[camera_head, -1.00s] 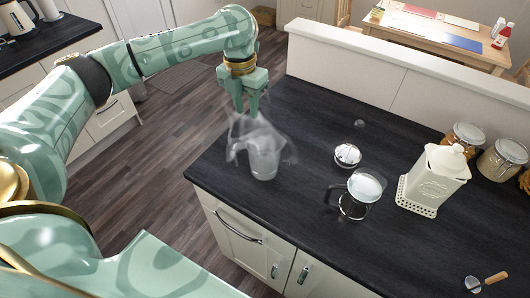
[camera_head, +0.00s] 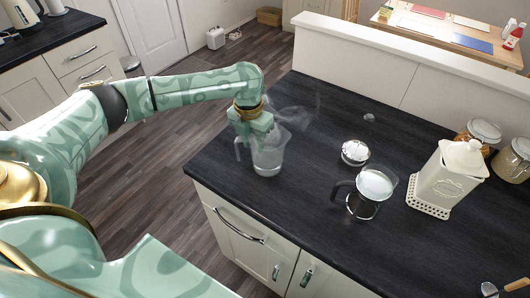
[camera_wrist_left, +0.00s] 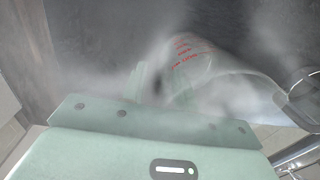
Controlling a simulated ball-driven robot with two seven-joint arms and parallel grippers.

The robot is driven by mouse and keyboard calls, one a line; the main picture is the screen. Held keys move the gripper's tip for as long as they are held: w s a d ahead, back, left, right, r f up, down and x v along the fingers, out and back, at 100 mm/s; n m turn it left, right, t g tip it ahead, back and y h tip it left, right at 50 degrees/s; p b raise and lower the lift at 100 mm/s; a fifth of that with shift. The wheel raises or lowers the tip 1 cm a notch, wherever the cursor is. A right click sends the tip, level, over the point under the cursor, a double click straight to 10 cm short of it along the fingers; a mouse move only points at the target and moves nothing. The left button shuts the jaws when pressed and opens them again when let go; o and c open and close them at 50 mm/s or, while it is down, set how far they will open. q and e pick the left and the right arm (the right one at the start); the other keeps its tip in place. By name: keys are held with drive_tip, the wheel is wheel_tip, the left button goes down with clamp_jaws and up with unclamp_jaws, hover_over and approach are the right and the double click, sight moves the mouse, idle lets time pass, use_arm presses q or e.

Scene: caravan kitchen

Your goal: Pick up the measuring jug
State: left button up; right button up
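The clear measuring jug (camera_head: 268,158) stands on the dark counter near its left end, with a ghosted blur around its rim. My left gripper (camera_head: 257,142) points down at the jug's top, its fingers overlapping the rim. In the left wrist view the jug (camera_wrist_left: 235,75), with red markings, lies right in front of my left gripper (camera_wrist_left: 165,85). The fingers look blurred there, and I cannot tell whether they touch or grip the jug wall. My right gripper is not in view.
Farther right are a cream canister (camera_head: 446,175) and glass jars (camera_head: 512,160). A low white wall (camera_head: 400,65) runs behind the counter. The counter's front edge is close to the jug.

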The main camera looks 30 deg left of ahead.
use_arm(q)
clamp_jaws()
idle(1.4)
